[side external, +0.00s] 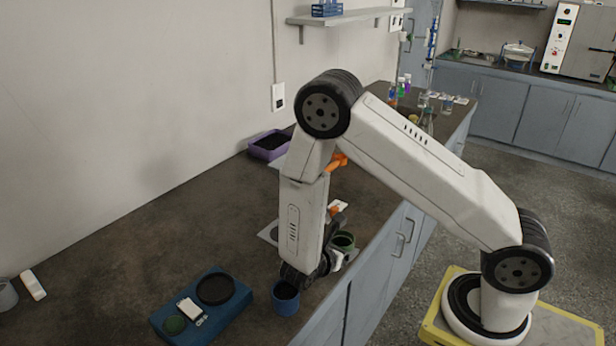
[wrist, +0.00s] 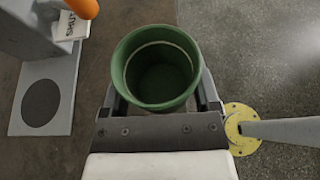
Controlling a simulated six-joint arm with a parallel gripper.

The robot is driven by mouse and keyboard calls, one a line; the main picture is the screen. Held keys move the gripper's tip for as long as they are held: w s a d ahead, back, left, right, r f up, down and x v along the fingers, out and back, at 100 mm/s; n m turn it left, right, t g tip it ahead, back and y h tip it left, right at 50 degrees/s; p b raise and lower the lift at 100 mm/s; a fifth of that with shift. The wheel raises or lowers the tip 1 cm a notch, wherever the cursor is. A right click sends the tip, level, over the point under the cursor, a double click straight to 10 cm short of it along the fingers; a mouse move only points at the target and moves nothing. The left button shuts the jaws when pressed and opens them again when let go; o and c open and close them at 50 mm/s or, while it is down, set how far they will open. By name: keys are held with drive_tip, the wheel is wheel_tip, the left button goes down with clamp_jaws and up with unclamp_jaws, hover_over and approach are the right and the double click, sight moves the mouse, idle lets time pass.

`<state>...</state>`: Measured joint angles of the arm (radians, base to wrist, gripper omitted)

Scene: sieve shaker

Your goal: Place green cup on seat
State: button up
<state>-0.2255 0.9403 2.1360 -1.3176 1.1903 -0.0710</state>
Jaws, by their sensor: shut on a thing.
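The green cup (wrist: 133,85) is upright, open-topped and looks empty inside in the wrist view. My gripper (wrist: 158,98) is shut on it, with one finger on each side. The plate also shows in the side view (side external: 266,233), mostly behind my arm.
A grey upright body with an orange knob (wrist: 83,7) and a white label (wrist: 72,26) rises beside the seat. A blue cup (side external: 286,302) and a blue scale-like device (side external: 235,310) stand nearby. A purple tray (side external: 268,154) and glassware are further back. The counter's left side is largely clear.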

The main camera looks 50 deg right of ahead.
drive_tip(key=shift+f, duration=0.35)
drive_tip(key=w, duration=1.4)
drive_tip(key=shift+w, duration=0.3)
drive_tip(key=shift+w, duration=1.6)
drive_tip(key=shift+w+f, duration=0.1)
drive_tip(key=shift+f, duration=0.6)
drive_tip(key=shift+f, duration=0.15)
drive_tip(key=o, duration=1.2)
drive_tip(key=shift+c, duration=0.2)
